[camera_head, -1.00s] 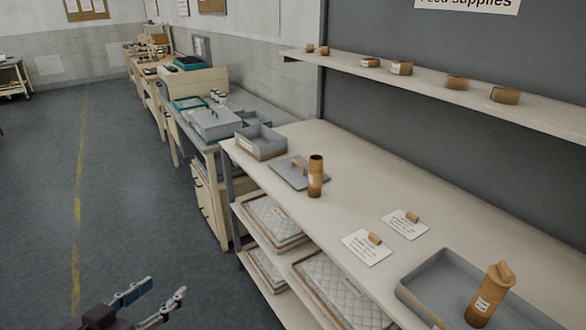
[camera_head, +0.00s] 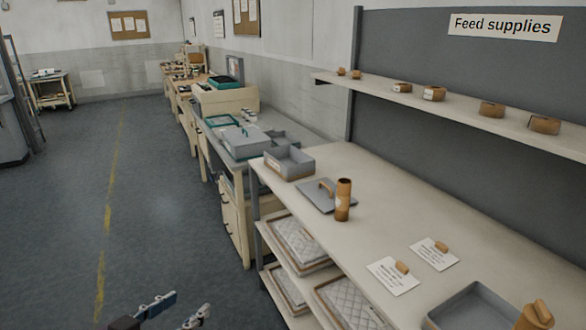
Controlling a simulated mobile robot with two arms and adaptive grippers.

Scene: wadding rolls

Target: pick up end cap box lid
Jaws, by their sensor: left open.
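A flat grey lid (camera_head: 316,197) with a tan wooden handle (camera_head: 327,187) lies on the pale bench (camera_head: 375,225), at its far end. I take it to be the end cap box lid. A brown upright cylinder (camera_head: 343,201) stands beside its right edge and hides a little of it. An open grey box (camera_head: 289,163) sits just behind the lid at the bench corner. My left gripper (camera_head: 187,306) is at the bottom edge, open and empty, out over the floor and well apart from the lid. My right gripper is not in view.
Two white cards (camera_head: 434,253) with small tan pieces lie mid-bench. A grey tray (camera_head: 470,300) and a tan canister (camera_head: 536,316) are at the near right. Quilted pads (camera_head: 300,240) lie on the lower shelves. A high shelf (camera_head: 460,115) holds small brown rolls. The floor at left is clear.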

